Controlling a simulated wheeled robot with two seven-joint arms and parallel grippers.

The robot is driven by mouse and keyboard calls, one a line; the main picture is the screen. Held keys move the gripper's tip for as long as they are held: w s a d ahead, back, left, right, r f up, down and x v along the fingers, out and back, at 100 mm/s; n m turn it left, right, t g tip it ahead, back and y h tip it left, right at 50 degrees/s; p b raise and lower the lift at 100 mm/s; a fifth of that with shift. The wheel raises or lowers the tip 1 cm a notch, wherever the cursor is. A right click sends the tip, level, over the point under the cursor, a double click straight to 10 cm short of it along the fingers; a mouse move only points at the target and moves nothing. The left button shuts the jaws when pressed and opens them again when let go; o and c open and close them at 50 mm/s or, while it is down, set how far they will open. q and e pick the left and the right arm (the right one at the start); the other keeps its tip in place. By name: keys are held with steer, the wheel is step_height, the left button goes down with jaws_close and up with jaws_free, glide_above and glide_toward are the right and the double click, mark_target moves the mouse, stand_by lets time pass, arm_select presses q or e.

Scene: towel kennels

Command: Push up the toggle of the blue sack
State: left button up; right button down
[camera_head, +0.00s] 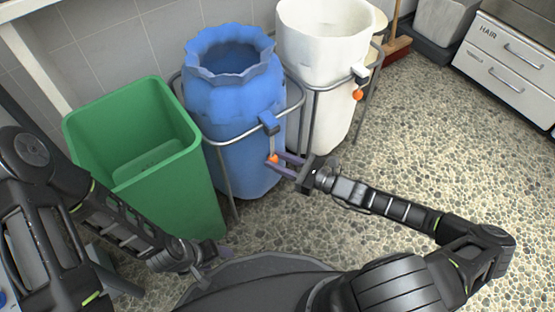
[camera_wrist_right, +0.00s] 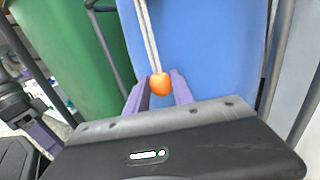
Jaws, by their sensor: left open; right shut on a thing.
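The blue sack (camera_head: 232,120) stands with its mouth open inside a grey metal hoop stand. Its blue toggle (camera_head: 268,122) sits at the front of the hoop. A pale cord (camera_wrist_right: 148,35) hangs down to an orange ball (camera_head: 273,159). My right gripper (camera_head: 281,164) is shut on the orange ball, below the toggle and in front of the sack. In the right wrist view the ball (camera_wrist_right: 160,84) sits between the purple fingers; the toggle is out of that view. My left gripper (camera_head: 205,272) is open, low in front of the green bin, apart from the sack.
A green bin (camera_head: 190,165) stands left of the sack. A white sack (camera_head: 325,50) in a similar stand, with its own orange ball (camera_head: 358,95), is to the right. A drawer cabinet (camera_head: 505,65) and a broom (camera_head: 396,48) are further right. The pebbled floor at right is clear.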

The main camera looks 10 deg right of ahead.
stand_by(0.8)
steer(key=shift+s+f, duration=0.1)
steer(key=shift+f, duration=0.9)
steer(key=c, duration=1.1)
jaws_free()
steer(key=shift+r, duration=0.1)
steer(key=p+v, duration=0.2)
steer(key=v, duration=0.5)
steer(key=shift+s+d+p, duration=0.25)
steer(key=shift+d+p, duration=0.05)
